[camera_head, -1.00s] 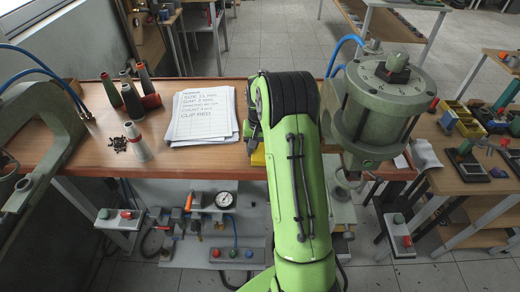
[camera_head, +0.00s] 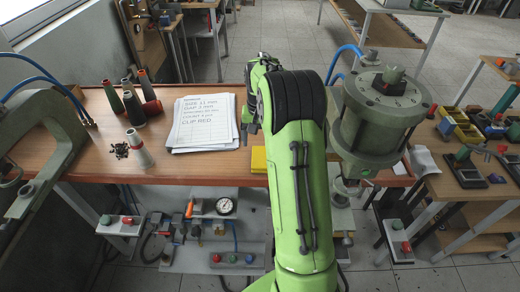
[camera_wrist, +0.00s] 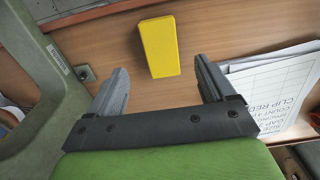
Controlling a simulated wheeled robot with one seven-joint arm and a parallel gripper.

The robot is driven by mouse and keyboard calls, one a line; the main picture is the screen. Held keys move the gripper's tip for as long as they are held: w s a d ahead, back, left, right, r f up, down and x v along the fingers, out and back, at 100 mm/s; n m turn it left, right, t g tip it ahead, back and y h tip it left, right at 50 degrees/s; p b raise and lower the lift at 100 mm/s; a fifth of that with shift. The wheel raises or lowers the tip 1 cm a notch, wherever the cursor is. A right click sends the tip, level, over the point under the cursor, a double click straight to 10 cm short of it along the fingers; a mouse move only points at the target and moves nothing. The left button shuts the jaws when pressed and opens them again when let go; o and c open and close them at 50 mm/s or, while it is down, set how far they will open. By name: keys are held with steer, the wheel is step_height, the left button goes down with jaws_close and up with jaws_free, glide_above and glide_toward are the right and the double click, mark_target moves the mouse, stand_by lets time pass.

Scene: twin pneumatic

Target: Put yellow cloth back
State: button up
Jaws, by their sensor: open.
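The yellow cloth (camera_wrist: 160,47) is a small folded yellow block lying on the wooden bench top. In the wrist view it sits just beyond and between my fingertips, apart from both. In the head view only part of the cloth (camera_head: 259,159) shows at the bench's front edge, left of my green arm, which hides the rest. My gripper (camera_wrist: 161,80) is open and empty, with its two grey fingers spread wide.
A stack of printed sheets (camera_head: 203,122) lies left of the cloth. Several cones (camera_head: 139,148) stand further left beside small dark parts. A green press (camera_head: 378,120) stands right of my arm, and another machine frame (camera_head: 42,140) at the far left.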

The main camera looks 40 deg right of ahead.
steer(key=s+a+r+n+t, duration=0.3)
steer(key=s+a+r+n, duration=0.1)
steer(key=s+a+r, duration=0.9)
steer(key=s+a+n+t, duration=0.2)
steer(key=s+a, duration=0.5)
steer(key=s, duration=0.4)
steer(key=shift+s+a+n+t, duration=0.2)
steer(key=shift+n+t, duration=0.1)
steer(key=shift+n, duration=0.4)
